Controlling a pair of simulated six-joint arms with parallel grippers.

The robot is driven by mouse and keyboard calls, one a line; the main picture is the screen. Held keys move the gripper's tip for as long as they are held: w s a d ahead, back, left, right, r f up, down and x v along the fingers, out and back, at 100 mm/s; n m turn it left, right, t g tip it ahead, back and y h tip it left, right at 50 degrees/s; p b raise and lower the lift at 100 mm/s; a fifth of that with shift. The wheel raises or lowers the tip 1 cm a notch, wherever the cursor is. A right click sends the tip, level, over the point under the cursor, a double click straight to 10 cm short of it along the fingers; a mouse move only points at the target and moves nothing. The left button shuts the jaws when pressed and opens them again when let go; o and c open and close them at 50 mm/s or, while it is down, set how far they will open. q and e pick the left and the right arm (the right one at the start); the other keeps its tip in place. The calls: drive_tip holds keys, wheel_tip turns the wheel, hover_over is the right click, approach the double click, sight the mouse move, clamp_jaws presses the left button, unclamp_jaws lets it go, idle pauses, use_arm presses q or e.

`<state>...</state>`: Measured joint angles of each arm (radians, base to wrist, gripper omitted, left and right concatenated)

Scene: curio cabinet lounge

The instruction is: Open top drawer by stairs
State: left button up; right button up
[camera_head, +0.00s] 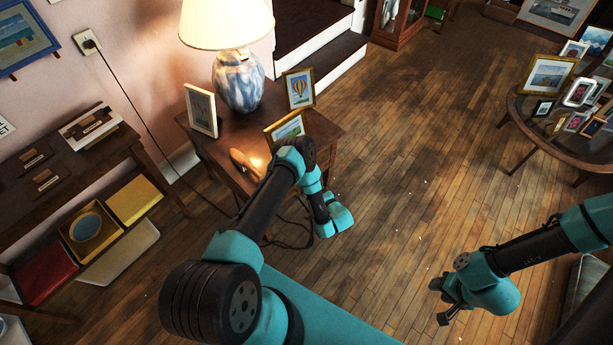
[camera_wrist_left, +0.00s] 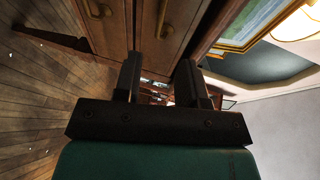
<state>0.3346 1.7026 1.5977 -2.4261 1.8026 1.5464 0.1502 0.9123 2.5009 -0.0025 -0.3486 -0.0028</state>
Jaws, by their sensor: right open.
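The brown wooden side table (camera_head: 222,150) stands by the stairs (camera_head: 318,45). In the left wrist view, which is turned sideways, the upper drawer front (camera_wrist_left: 150,38) has a brass handle (camera_wrist_left: 166,18). A second brass handle (camera_wrist_left: 97,9) is on the lower front. Both fronts look shut. My left gripper (camera_wrist_left: 160,72) is open and empty, its fingers apart near the upper front and not around a handle. Its fingers are hidden in the head view. My right gripper (camera_head: 442,301) is open and empty over the floor at right.
A shelf unit (camera_head: 75,168) is at left. A round table (camera_head: 540,112) with frames is at right. The middle floor (camera_head: 420,150) is mostly clear.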

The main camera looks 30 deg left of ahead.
use_arm(q)
drive_tip(key=x, duration=1)
drive_tip(key=shift+w+a+f, duration=0.1)
drive_tip(key=shift+w+a, duration=0.1)
drive_tip(key=shift+a, duration=0.1)
drive_tip(key=shift+c, duration=0.5)
clamp_jaws()
